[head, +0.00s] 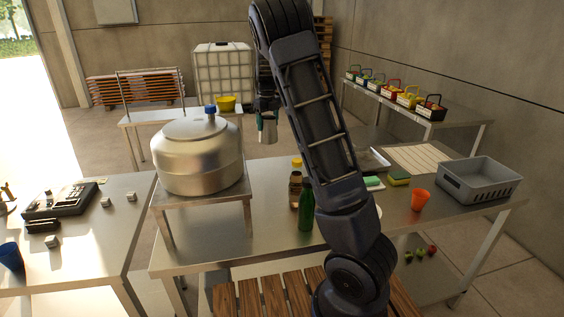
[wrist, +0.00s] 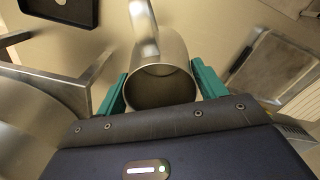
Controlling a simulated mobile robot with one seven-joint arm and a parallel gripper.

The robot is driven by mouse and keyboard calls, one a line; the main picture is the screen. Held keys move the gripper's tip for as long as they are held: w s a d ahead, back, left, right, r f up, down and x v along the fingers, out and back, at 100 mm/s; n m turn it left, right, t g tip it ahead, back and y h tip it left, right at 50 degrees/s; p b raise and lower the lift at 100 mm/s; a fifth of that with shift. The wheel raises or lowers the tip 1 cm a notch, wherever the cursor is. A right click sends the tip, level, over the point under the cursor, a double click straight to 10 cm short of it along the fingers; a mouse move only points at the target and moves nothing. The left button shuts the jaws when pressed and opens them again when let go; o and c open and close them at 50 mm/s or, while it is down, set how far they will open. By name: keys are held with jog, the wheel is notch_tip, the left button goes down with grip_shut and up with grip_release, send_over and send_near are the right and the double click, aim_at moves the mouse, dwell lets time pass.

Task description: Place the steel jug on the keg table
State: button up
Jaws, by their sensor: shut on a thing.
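My gripper (head: 267,113) is shut on the steel jug (head: 268,131) and holds it in the air, right of the keg (head: 198,158) and beyond the front steel table. In the wrist view the jug (wrist: 160,88) sits between the teal fingers of my gripper (wrist: 160,80), its opening towards the camera and its handle pointing up the picture. The silver keg with a blue cap stands on a small raised steel table (head: 205,200), at the left part of the long steel table (head: 262,235). Part of the small table's edge shows at left in the wrist view (wrist: 72,88).
An orange cup (head: 419,200), sponges (head: 398,177) and a grey crate (head: 480,180) lie further right. A yellow bowl (head: 227,103) is on the back table. Steel surface before the bottle is bare.

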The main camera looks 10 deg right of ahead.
notch_tip(320, 180, down, 17)
jog(key=shift+r, duration=0.1)
dwell(0.5)
jog(key=shift+f, duration=0.2)
jog(key=o, duration=1.1)
